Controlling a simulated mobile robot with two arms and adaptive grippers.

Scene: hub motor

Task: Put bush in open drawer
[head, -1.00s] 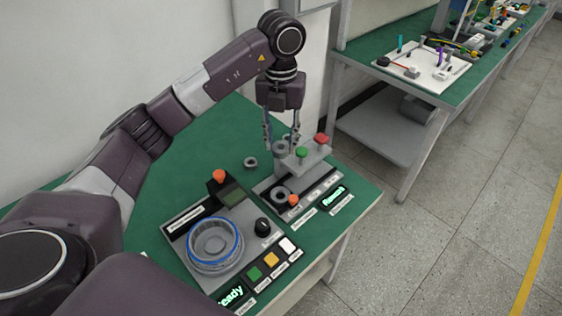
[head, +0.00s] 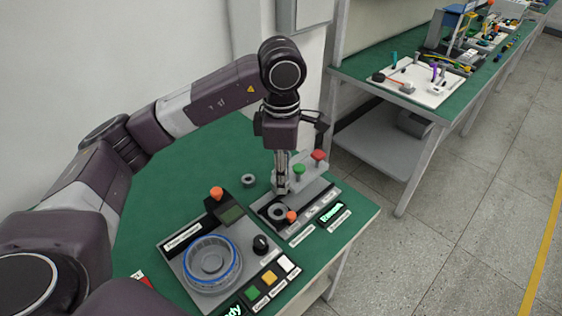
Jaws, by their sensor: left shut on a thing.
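My left gripper (head: 281,188) points straight down over the back left of the small grey press unit. Its fingers are seen edge-on and are shut on a small grey part, probably a bush, mostly hidden by the fingers. One loose grey ring-shaped bush (head: 248,180) lies on the green table, left of the gripper. Another grey ring (head: 277,211) sits at the front left of the press unit (head: 318,190), beside an orange knob. I cannot tell clearly which part is the open drawer. My right gripper is not in view.
The press unit carries a green button (head: 299,170) and a red button (head: 318,155), close right of the gripper. In front is a grey device with a blue-rimmed round bowl (head: 212,264). The green table (head: 190,180) is clear at the back left. Another workbench (head: 385,85) stands behind right.

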